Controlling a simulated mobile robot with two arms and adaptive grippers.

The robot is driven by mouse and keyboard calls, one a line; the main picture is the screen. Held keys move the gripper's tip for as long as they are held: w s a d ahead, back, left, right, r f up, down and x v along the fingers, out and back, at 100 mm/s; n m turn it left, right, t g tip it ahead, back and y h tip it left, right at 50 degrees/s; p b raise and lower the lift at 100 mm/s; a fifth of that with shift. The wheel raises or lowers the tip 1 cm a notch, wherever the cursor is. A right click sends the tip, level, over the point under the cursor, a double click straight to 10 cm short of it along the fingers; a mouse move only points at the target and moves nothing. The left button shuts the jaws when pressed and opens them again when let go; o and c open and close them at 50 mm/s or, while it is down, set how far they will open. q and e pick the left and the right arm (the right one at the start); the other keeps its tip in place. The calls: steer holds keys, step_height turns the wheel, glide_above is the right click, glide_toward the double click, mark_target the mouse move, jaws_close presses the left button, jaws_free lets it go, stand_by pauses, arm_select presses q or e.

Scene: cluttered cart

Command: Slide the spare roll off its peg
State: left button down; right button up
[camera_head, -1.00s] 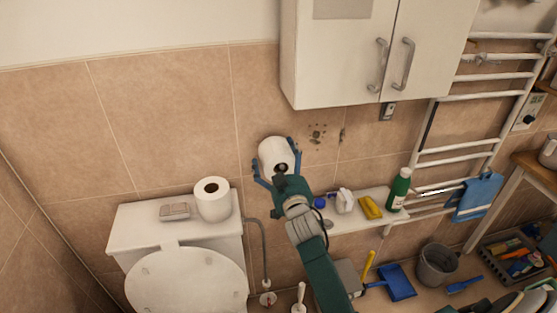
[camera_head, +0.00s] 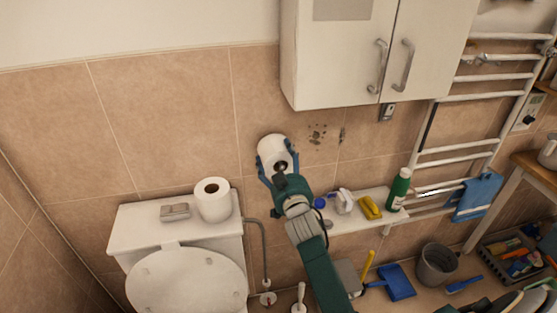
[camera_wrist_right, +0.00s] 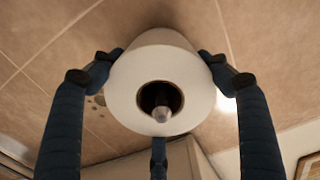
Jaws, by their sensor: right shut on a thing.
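The spare roll (camera_head: 273,150) is a white paper roll against the tiled wall, below and left of the wall cabinet. My right gripper (camera_head: 278,165) is shut on it, with blue fingers on both sides. In the right wrist view the roll (camera_wrist_right: 140,98) faces the camera end-on, and the gripper's fingers (camera_wrist_right: 160,75) touch its left and right sides. A third finger shows below it. The peg (camera_wrist_right: 161,108) shows as a pale rounded tip inside the roll's dark core, so the roll is around the peg. My left gripper is not in view.
Another white roll (camera_head: 213,200) stands on the toilet cistern (camera_head: 135,222) beside a small grey box (camera_head: 174,211). A shelf (camera_head: 345,225) with bottles and a yellow sponge is at right. The wall cabinet (camera_head: 335,60) hangs above right. The wall left of the roll is clear.

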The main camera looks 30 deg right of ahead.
mark_target(282, 168)
steer(key=shift+r, duration=0.35)
steer(key=shift+p+v, duration=0.95)
steer(key=shift+v, duration=0.7)
steer(key=p+v, duration=0.3)
steer(key=v, duration=0.8)
steer(key=shift+s+f, duration=0.15)
steer(key=shift+f, duration=0.05)
